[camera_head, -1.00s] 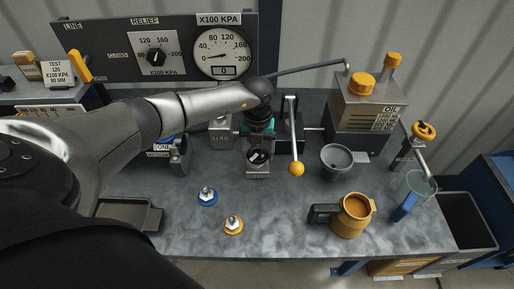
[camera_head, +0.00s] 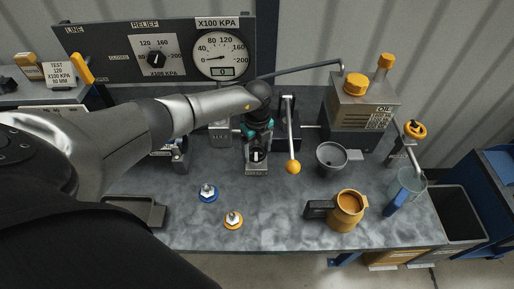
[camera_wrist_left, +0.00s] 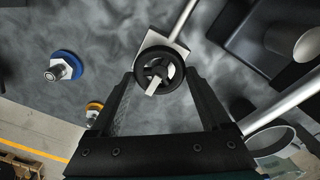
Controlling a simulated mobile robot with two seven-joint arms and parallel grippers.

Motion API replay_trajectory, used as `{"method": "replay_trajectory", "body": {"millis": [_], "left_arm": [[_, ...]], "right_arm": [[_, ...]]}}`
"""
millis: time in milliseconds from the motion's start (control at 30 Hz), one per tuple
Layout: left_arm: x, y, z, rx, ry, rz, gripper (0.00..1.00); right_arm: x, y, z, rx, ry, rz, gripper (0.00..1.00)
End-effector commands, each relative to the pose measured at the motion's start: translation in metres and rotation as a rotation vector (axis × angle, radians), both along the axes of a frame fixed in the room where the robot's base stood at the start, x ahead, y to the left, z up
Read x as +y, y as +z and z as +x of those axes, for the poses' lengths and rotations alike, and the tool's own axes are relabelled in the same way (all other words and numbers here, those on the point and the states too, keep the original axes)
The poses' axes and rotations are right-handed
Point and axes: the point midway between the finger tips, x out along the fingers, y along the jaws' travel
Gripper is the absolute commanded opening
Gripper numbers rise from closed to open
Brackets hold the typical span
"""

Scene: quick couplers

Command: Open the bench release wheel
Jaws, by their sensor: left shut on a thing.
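The black release wheel (camera_head: 257,156) sits on a small metal block at the middle of the bench, with a pale bar across it. My left gripper (camera_head: 257,145) reaches down on it from above. In the left wrist view the spoked wheel (camera_wrist_left: 153,63) lies between the two fingertips of the left gripper (camera_wrist_left: 159,78), which is shut on its rim. The gripper hides part of the wheel in the head view. My right gripper is not in view.
A lever with a yellow ball (camera_head: 292,167) stands close to the right of the wheel. A grey funnel cup (camera_head: 331,158), an orange jug (camera_head: 346,212) and a yellow handwheel (camera_head: 415,130) are further right. Blue (camera_head: 208,194) and orange (camera_head: 233,220) couplers lie in front. The gauge (camera_head: 219,54) needle points low.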

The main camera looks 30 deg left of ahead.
Motion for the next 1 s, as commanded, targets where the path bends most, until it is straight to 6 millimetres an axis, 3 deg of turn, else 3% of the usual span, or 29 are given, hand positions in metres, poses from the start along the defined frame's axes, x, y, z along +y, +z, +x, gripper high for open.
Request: {"method": "replay_trajectory", "body": {"millis": [500,533,700,1000], "left_arm": [[0.0010,0.0017,0.0020,-0.005,0.022,0.001,0.25],[0.0010,0.0017,0.0020,-0.005,0.022,0.001,0.84],[0.0006,0.0010,0.0013,-0.004,0.020,0.001,1.00],[0.0004,0.0042,0.0008,-0.002,0.018,0.000,1.00]], "right_arm": [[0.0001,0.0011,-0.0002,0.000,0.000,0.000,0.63],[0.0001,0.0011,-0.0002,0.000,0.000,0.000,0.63],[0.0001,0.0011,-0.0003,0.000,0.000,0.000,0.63],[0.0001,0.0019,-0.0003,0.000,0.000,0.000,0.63]]}}
